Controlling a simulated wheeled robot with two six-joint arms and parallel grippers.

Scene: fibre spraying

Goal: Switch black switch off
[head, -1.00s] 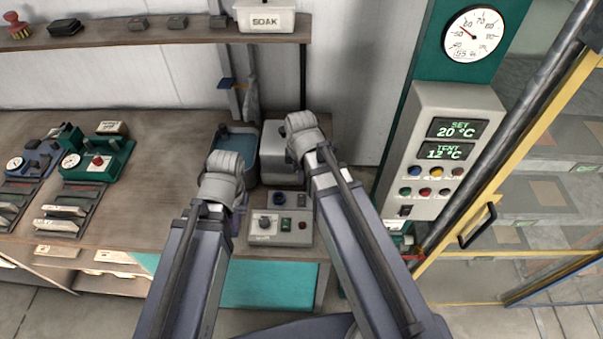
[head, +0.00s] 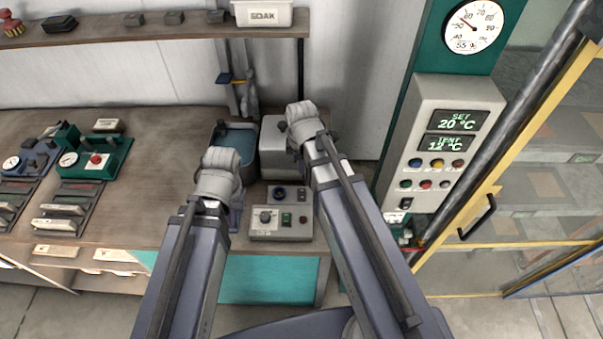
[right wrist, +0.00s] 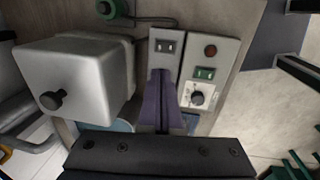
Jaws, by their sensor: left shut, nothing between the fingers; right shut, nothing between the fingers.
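A black rocker switch (head: 406,203) sits low on the light grey control panel (head: 428,150) at the right in the head view. I cannot tell which way it is set. My left gripper (head: 236,205) hangs over the bench beside a small knob box, well left of the panel, and is shut and empty. My right gripper (head: 303,125) is at the white box with the black knob, left of the panel; its fingers are hidden in the head view. The right wrist view shows its purple fingers (right wrist: 160,88) closed together with nothing between them.
The knob box (head: 281,230) with a green switch and red button lies on the bench (head: 150,200). The white box (head: 280,158) and a blue-grey tub stand behind. The panel has two displays and coloured buttons. A yellow-framed glass door (head: 540,130) is at the right.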

